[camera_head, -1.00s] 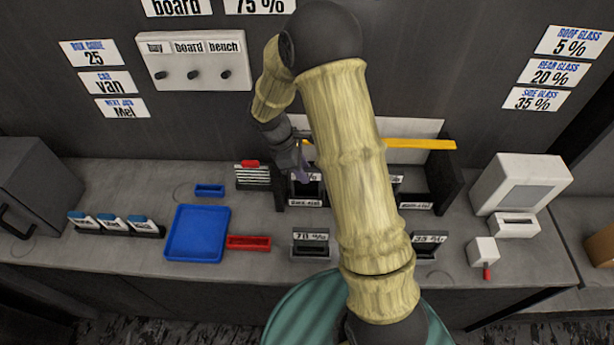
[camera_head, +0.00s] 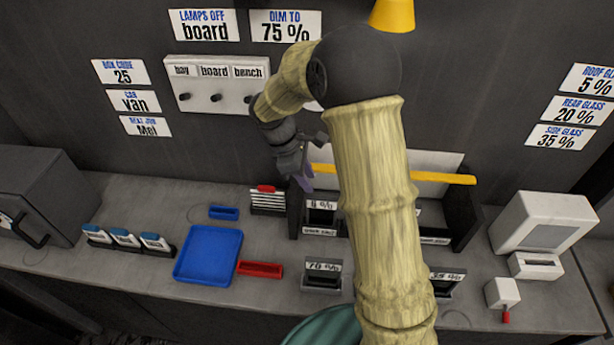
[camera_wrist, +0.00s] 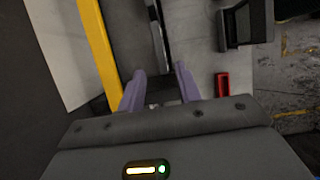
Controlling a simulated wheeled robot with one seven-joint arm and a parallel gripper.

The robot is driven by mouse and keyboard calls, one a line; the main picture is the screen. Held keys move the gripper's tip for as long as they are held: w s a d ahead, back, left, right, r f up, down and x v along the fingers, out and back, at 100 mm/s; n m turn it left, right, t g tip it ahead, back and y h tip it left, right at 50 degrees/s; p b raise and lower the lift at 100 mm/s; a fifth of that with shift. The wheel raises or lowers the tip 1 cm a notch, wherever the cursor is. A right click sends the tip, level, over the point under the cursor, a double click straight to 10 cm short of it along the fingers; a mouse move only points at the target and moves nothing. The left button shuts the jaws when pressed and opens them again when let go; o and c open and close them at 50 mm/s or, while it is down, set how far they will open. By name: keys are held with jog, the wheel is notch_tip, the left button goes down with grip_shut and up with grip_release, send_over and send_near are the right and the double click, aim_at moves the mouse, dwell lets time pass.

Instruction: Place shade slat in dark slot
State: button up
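A dark slat with a white percent label (camera_head: 321,206) stands in the left compartment of the dark rack at the back of the bench. That compartment's front label (camera_head: 319,231) is too small to read surely. My gripper (camera_head: 303,182) is above and slightly left of this slat, apart from it. In the wrist view its purple fingers (camera_wrist: 160,88) are spread, with no slat held between them. Two more dark labelled pieces, 70 % (camera_head: 322,268) and 35 % (camera_head: 445,275), stand in front of the rack. My arm hides the rack's middle.
A yellow bar (camera_head: 440,178) crosses above the rack. A blue tray (camera_head: 208,255), a red tray (camera_head: 260,269) and a striped stack (camera_head: 268,200) are on the left. A white machine (camera_head: 543,228) stands on the right. Bare bench lies at front left.

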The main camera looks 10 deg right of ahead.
jog(key=s+d+r+m+t+y, duration=0.1)
jog(key=s+d+m+t+y, duration=0.1)
jog(key=s+m, duration=0.5)
jog(key=s+d+r+m+t+y, duration=0.1)
jog(key=s+m+t+y, duration=0.1)
jog(key=s+m, duration=0.5)
jog(key=shift+s+d+r, duration=0.2)
jog(key=shift+s+d, duration=0.15)
jog(key=shift+s, duration=0.4)
